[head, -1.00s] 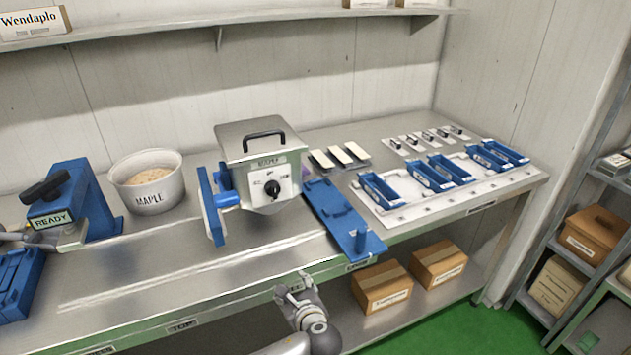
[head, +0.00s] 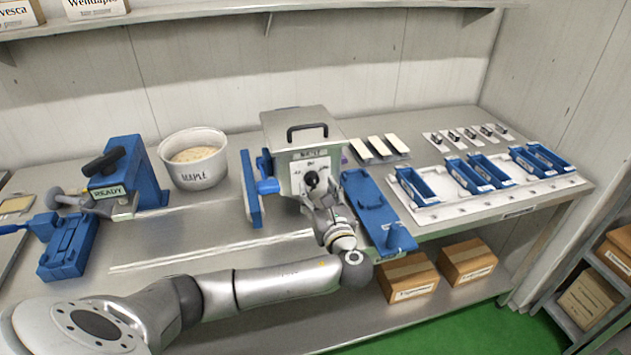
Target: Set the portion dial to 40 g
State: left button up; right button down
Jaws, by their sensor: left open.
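The portion dial (head: 311,179) is a small black knob on the white front plate of the grey metal dispenser (head: 286,128) with a black top handle. Small marks surround the dial, too small to read, and its setting cannot be told. My left arm reaches across the front of the bench from the left. My left gripper (head: 317,195) is open, with its fingers at the dial's lower edge, partly hiding it and the plate. Whether the fingers touch the knob cannot be told. My right gripper is out of view.
Left of the dispenser stand a MAPLE tub (head: 194,172) and a blue press with a READY label (head: 108,191). A blue board (head: 374,204) lies close to the gripper's right. Further right is a white tray (head: 448,211) with blue moulds.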

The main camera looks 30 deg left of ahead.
aim_at(315, 183)
pick_arm(q)
jog(key=shift+x, duration=1.55)
jog(key=shift+d, duration=0.1)
jog(key=c, duration=1)
